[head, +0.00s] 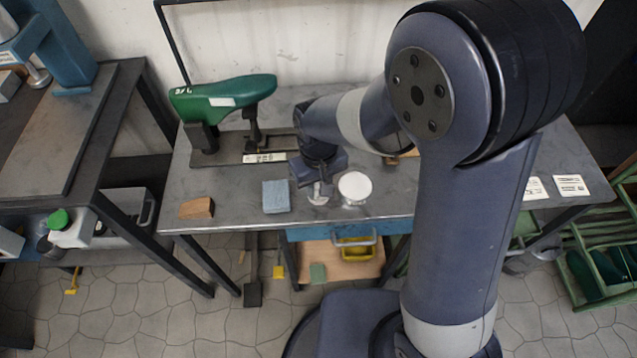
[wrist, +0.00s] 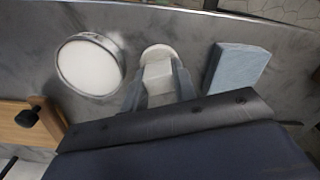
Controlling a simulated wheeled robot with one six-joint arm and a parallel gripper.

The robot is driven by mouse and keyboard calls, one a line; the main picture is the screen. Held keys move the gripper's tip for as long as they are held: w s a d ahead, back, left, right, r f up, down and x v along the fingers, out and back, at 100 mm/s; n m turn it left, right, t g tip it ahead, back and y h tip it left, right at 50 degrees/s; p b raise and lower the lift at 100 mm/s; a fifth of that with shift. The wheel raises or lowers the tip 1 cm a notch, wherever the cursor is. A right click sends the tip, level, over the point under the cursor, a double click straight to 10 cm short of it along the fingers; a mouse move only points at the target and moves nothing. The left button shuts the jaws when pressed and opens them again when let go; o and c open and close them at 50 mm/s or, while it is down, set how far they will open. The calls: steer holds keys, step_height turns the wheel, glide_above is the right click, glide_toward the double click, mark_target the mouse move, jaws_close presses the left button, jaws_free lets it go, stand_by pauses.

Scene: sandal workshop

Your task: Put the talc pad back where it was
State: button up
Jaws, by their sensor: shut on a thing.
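My gripper (head: 318,187) is shut on the talc pad (head: 318,199), a small white piece with a round white end. In the wrist view the pad (wrist: 158,52) shows between the two fingers of my gripper (wrist: 160,88), round end outward. It is low over the workbench (head: 235,182); I cannot tell if it touches the top. A round dish with white contents (head: 355,187) stands just right of the pad in the head view. In the wrist view this dish (wrist: 90,67) is on the left, apart from the pad.
A light blue block (head: 276,196) lies left of my gripper, near the front edge. A wooden block (head: 197,208) lies further left. A green shoe last (head: 225,95) stands on a holder behind. Cards (head: 571,185) lie at the right end. Bare bench surrounds the blocks.

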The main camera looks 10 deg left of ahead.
steer(key=shift+f, duration=0.1)
steer(key=o, duration=0.9)
step_height(320, 180, up, 12)
steer(key=shift+r+p, duration=0.15)
steer(key=shift+p, duration=0.55)
